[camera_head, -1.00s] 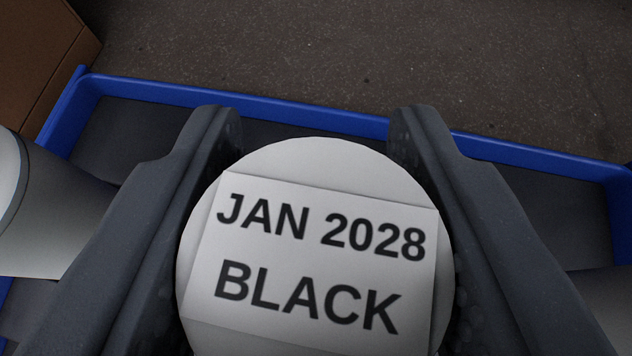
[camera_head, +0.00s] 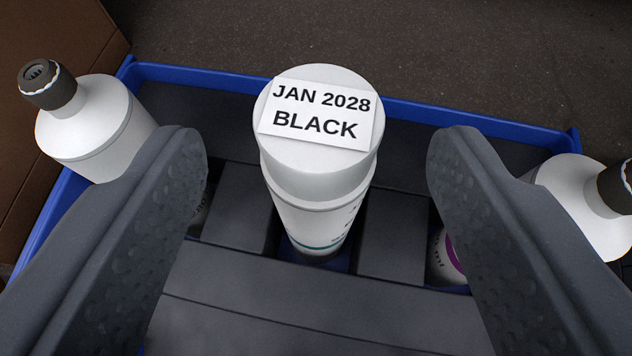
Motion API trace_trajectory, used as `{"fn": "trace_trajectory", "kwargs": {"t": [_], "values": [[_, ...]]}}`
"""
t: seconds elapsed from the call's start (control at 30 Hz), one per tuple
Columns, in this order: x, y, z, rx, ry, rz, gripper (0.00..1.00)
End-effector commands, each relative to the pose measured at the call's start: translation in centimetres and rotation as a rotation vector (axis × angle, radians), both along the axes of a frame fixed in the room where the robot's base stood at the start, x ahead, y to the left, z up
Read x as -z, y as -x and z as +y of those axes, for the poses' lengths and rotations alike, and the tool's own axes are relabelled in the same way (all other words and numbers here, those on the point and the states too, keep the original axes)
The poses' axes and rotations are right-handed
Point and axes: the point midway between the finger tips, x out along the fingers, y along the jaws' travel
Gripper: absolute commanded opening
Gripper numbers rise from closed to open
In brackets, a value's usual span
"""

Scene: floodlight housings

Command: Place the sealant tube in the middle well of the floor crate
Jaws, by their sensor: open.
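The sealant tube (camera_head: 318,190) is a white cylinder with a flat top labelled "JAN 2028 BLACK". It stands nearly upright in the middle well of the floor crate (camera_head: 400,108), which has a blue rim and dark grey inserts. My gripper (camera_head: 318,165) is open, with one finger to the left and one to the right of the tube. Clear gaps separate both fingers from it.
A white bottle with a dark cap (camera_head: 95,125) stands in the left well, and another white bottle (camera_head: 582,205) stands in the right well. A brown cardboard box (camera_head: 50,110) is beside the crate at left. Bare dark floor (camera_head: 400,40) lies beyond the crate.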

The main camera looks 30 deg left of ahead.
Motion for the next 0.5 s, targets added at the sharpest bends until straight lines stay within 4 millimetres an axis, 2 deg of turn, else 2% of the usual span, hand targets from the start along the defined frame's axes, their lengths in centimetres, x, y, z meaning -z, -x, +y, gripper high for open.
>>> {"fn": "trace_trajectory", "kwargs": {"t": [0.03,0.2,0.5], "values": [[-0.7,1.0,-0.5,-0.003,0.004,0.006,0.59],[-1.9,3.1,-1.6,-0.003,0.003,0.004,0.59],[-2.7,4.5,-2.6,0.001,0.002,0.004,0.59]]}}
